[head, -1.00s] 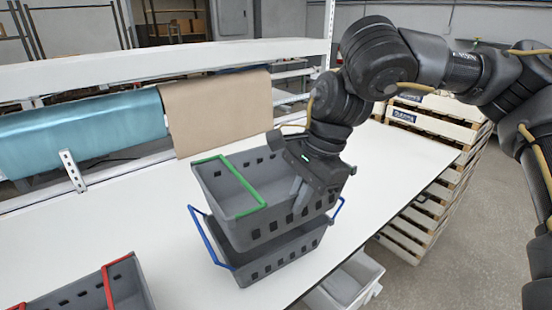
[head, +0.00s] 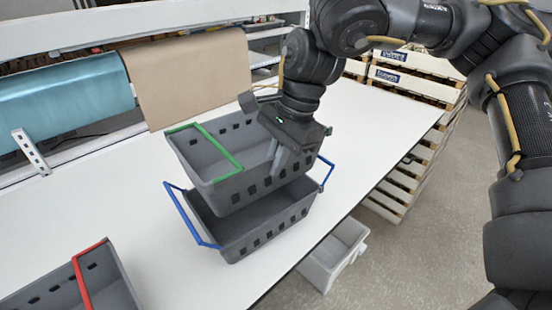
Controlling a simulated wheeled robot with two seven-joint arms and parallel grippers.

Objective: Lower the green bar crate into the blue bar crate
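The green bar crate (head: 206,172), grey with a green bar across its top, is held above the blue bar crate (head: 262,240). The blue bar crate stands on the white table with its blue bars swung out to either side. The green crate's underside overlaps the blue crate's opening in the head view; I cannot tell whether they touch. My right gripper (head: 277,152) reaches down at the green crate's right part, one finger inside it, and appears shut on its wall. The contact is partly hidden by the gripper body. My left gripper is not in view.
A grey crate with a red bar (head: 84,282) stands at the lower left of the white table (head: 130,205). A pale bin (head: 335,257) is below the table's right edge. Stacked pallets (head: 425,150) stand at the right. Teal and brown rolls hang behind.

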